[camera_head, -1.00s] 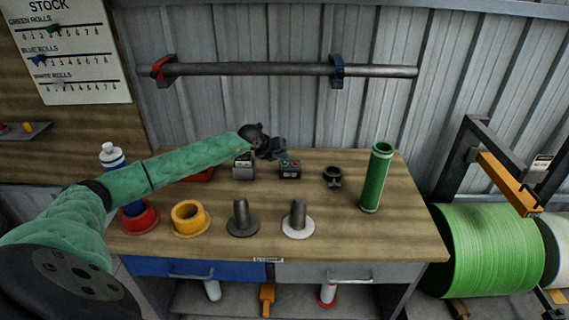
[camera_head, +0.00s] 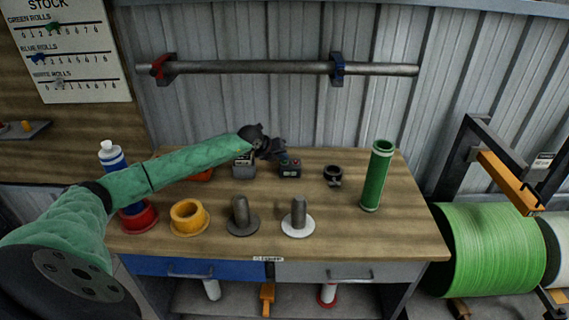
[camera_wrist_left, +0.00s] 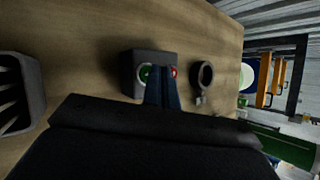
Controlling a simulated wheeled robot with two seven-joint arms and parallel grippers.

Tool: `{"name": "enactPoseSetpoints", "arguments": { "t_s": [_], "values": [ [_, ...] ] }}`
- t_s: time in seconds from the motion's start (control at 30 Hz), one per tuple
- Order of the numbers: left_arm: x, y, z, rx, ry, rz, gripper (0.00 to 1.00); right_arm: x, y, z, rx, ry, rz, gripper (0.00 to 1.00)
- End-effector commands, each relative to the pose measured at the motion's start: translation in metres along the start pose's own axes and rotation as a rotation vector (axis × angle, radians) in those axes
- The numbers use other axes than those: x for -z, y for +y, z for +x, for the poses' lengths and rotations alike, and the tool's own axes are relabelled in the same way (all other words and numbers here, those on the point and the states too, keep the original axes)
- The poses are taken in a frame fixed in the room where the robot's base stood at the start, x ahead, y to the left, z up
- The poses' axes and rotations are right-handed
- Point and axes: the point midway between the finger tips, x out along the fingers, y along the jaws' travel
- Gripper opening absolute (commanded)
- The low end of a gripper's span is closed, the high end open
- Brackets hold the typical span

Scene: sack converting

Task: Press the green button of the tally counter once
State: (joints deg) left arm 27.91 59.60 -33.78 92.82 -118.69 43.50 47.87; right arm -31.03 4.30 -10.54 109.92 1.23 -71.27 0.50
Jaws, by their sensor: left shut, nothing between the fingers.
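The tally counter (camera_head: 290,170) is a small dark box near the back middle of the bench, with a green and a red button on top. In the left wrist view the counter (camera_wrist_left: 136,88) shows its green button (camera_wrist_left: 145,73) just left of my fingertips and its red button (camera_wrist_left: 174,71) just right of them. My left gripper (camera_head: 283,155) is shut and empty, reaching over the counter from behind left. In the left wrist view its fingertips (camera_wrist_left: 160,69) partly cover the space between the buttons. I cannot tell whether they touch. My right gripper is out of view.
A grey box (camera_head: 244,170) stands left of the counter, and a black ring (camera_head: 333,175) stands right. A green tube (camera_head: 377,177) stands farther right. Yellow (camera_head: 187,217), dark (camera_head: 241,218) and white (camera_head: 298,220) flanged pieces line the front. A bottle (camera_head: 112,157) stands at left.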

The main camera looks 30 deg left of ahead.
Motion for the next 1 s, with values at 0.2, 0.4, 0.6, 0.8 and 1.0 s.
{"name": "enactPoseSetpoints", "arguments": {
  "t_s": [0.2, 0.4, 0.6, 0.8, 1.0],
  "values": [
    [-0.0005, -0.0004, -0.0005, 0.0, 0.0, 0.0, 0.0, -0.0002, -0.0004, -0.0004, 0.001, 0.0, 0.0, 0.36],
    [0.0002, 0.0002, 0.0003, 0.0, 0.0, 0.0, 0.0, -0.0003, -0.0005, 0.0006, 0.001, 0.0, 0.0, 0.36],
    [0.0011, 0.0012, 0.0017, 0.0, 0.0, 0.0, 0.0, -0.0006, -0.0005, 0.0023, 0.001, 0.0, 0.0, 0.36],
    [0.0021, 0.0022, 0.0031, 0.0, 0.0, 0.0, 0.0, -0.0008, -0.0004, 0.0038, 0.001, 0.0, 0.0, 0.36],
    [0.0032, 0.0032, 0.0045, 0.0, 0.0, 0.0, 0.0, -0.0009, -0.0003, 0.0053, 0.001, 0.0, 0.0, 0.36]
  ]
}}
